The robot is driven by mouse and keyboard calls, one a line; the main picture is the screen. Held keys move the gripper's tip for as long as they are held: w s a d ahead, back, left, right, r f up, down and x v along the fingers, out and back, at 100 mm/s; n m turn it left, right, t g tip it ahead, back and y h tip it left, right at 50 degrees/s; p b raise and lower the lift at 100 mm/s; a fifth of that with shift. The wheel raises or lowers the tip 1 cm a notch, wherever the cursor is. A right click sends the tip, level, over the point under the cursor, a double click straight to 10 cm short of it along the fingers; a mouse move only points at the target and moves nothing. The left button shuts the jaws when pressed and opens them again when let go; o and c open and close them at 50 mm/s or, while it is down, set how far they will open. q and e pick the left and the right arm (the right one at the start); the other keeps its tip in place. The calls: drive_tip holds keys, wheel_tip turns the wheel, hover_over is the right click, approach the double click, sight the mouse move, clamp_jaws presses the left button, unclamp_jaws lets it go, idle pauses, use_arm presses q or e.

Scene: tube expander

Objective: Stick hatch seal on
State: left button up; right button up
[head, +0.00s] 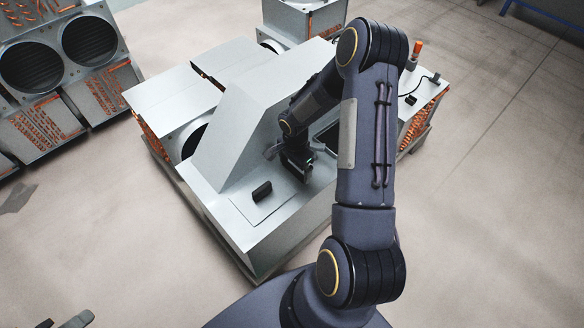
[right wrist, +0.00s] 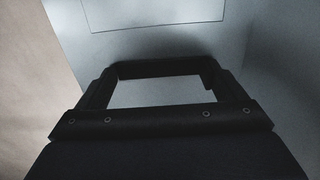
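A thin-outlined rectangular hatch panel (head: 282,200) lies on the machine's pale metal ledge, with a small black block (head: 262,190) on it. Part of the panel's outline also shows at the top of the right wrist view (right wrist: 155,12). My right gripper (head: 300,172) is low over the ledge, just right of and behind the panel. In the right wrist view its dark parts form a frame (right wrist: 160,70) around a pale surface; I cannot tell whether it holds anything. I cannot make out a separate seal. My left gripper (head: 62,322) shows only its tips, apart, at the bottom left edge.
The machine's slanted metal housing (head: 240,125) rises behind the ledge. A dark rectangular area (head: 328,138) is partly hidden by my right arm. A unit with an orange-topped post (head: 414,52) stands at right. More metal units (head: 60,60) stand at far left.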

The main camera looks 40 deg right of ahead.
sight(295, 172)
wheel_tip(295, 172, up, 8)
drive_tip(key=p, duration=0.5)
idle(0.7)
